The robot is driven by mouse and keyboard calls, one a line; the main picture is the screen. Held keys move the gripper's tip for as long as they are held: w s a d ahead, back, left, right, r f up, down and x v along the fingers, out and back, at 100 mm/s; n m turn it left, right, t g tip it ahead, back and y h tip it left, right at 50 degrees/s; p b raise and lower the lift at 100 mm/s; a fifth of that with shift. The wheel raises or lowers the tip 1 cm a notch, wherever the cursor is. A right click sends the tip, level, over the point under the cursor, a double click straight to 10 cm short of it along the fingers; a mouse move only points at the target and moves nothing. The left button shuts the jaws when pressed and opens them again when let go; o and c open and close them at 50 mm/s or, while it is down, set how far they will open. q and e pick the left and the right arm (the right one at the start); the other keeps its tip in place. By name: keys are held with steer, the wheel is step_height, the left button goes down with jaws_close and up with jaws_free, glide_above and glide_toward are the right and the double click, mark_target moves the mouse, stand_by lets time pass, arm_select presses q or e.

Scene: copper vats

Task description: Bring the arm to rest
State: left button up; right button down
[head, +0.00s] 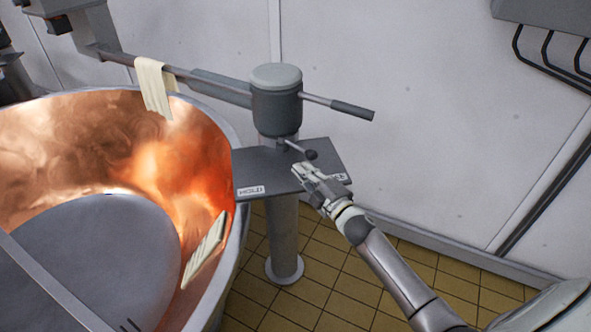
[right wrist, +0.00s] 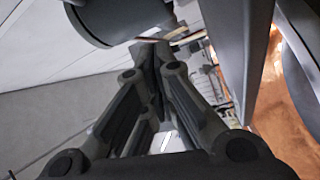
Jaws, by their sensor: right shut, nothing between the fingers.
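My right arm comes in from the lower right in the head view. My right gripper (head: 303,169) is over the dark plate (head: 262,168) on the post, just below the short lever with a black knob (head: 311,154). I cannot tell whether it touches the lever or the plate. In the right wrist view the fingers of the right gripper (right wrist: 158,52) come together and hold nothing. My left gripper is not in view.
A grey cylindrical head (head: 276,98) tops the post, with a long handle (head: 352,109) reaching right. A cloth (head: 154,86) hangs on the bar at the left. The copper vat (head: 75,130) fills the left. Tiled floor (head: 335,268) and a white wall (head: 440,110) lie right of the post.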

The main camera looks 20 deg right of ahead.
steer(key=shift+s+d+f+b, duration=0.5)
steer(key=shift+s+d+b, duration=0.25)
steer(key=shift+s+d, duration=1.85)
steer(key=s+a+f+m+g+h, duration=0.5)
steer(key=s+f+m+g, duration=0.3)
steer(key=s+f+m, duration=0.3)
steer(key=s+a+m+g+y, duration=0.15)
steer(key=s+a+g, duration=0.3)
steer(key=s, duration=0.55)
steer(key=s+a+m+g+y, duration=0.1)
steer(key=s+a+m+g, duration=0.3)
steer(key=s, duration=0.6)
step_height(320, 180, down, 28)
steer(key=s+n, duration=0.2)
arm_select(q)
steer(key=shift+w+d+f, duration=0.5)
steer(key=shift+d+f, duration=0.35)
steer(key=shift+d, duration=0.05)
arm_select(e)
steer(key=s+d+f+g, duration=0.1)
steer(key=s+d+f, duration=0.1)
steer(key=s+f, duration=1.2)
steer(key=shift+s+d+f+h, duration=0.3)
steer(key=shift+s+f+h, duration=0.1)
steer(key=shift+s, duration=0.85)
